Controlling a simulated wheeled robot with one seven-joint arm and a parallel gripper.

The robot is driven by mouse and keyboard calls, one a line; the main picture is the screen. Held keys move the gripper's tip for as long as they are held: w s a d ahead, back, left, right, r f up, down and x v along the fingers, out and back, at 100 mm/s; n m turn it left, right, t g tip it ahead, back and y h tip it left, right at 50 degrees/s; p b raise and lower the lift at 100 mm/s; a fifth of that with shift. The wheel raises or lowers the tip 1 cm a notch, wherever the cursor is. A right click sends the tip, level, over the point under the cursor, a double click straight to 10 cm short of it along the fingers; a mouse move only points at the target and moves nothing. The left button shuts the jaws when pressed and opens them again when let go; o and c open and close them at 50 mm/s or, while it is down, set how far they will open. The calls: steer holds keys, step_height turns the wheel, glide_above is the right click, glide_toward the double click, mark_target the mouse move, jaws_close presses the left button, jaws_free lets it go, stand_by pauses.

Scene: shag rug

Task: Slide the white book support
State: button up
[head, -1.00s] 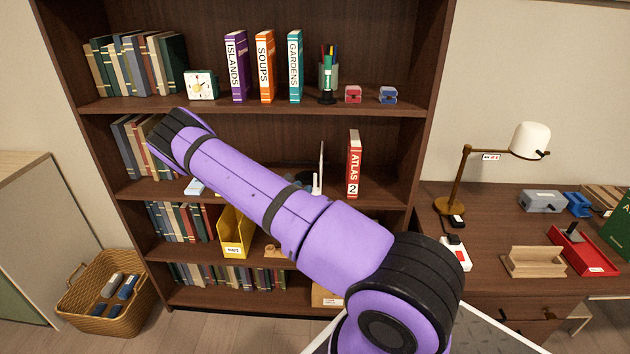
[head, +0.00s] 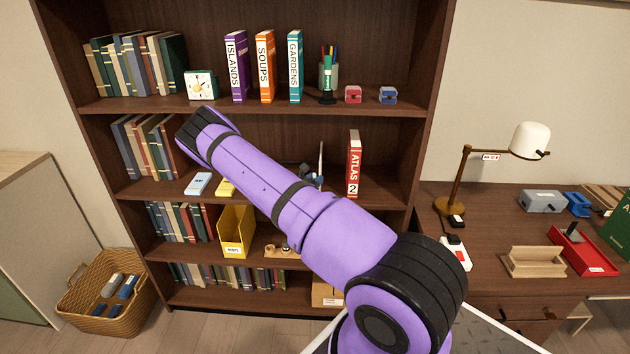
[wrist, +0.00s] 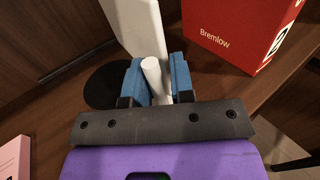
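The white book support is a thin upright plate (wrist: 137,22) with a pale round post (wrist: 155,80) on its near side, in the wrist view. In the head view the support (head: 321,156) shows as a thin upright edge on the second shelf, left of the red ATLAS 2 book. My gripper (wrist: 156,72) has a blue finger on each side of the post, which nearly fills the space between them. I cannot tell whether both fingers press on it. In the head view my arm covers most of the area in front of the support.
The red book (wrist: 240,32) stands right of the support, with a gap between them. A black round patch (wrist: 106,86) lies on the shelf to the left. A pink object (wrist: 14,158) is at the lower left. A yellow bin (head: 237,232) sits one shelf below.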

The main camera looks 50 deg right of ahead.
steer(key=shift+w, duration=0.1)
jaws_close()
steer(key=w+a, duration=0.2)
steer(key=w, duration=0.1)
steer(key=w+a, duration=0.5)
steer(key=w, duration=0.1)
steer(key=shift+w+a+r, duration=0.1)
steer(key=shift+a, duration=0.3)
steer(key=o, duration=0.6)
jaws_free()
steer(key=a, duration=0.3)
steer(key=s+a, duration=0.1)
steer(key=a, duration=0.6)
steer(key=shift+s+a, duration=0.15)
steer(key=shift+a, duration=0.2)
